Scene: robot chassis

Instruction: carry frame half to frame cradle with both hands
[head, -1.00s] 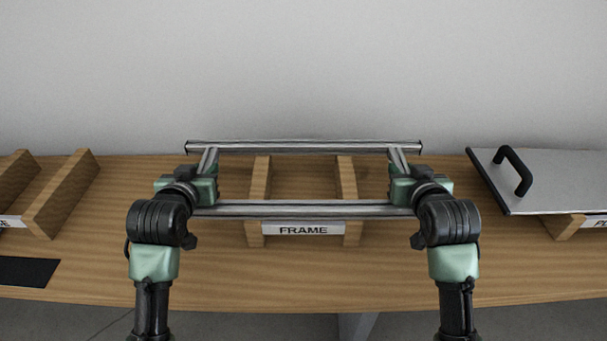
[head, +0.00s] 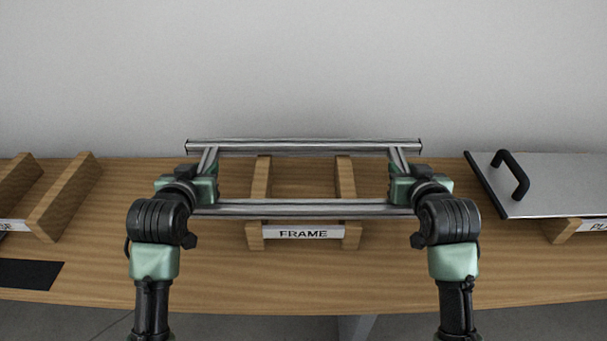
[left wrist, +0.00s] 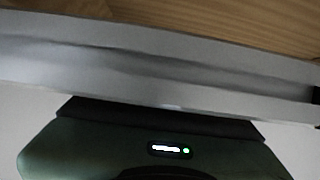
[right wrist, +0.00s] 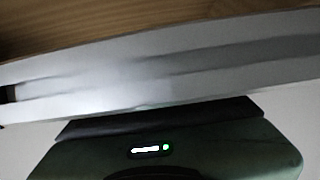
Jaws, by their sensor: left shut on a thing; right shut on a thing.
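The frame half (head: 302,209) is a rectangle of silver metal bars, held roughly level in front of me above the frame cradle. My left gripper (head: 205,178) is shut on its left side bar, and my right gripper (head: 400,178) is shut on its right side bar. Silver bar fills the left wrist view (left wrist: 160,75) and the right wrist view (right wrist: 160,75); the fingertips are largely hidden. The frame cradle (head: 347,178) is two wooden rails with a FRAME label, on the table under the frame half. A gap between them is hard to judge.
A wooden cradle (head: 62,197) stands at the left, with a dark mat (head: 28,274) in front. A silver plate with a black handle (head: 560,182) lies on a cradle at the right. A grey wall (head: 300,70) stands behind. The front of the wooden table (head: 300,280) is clear.

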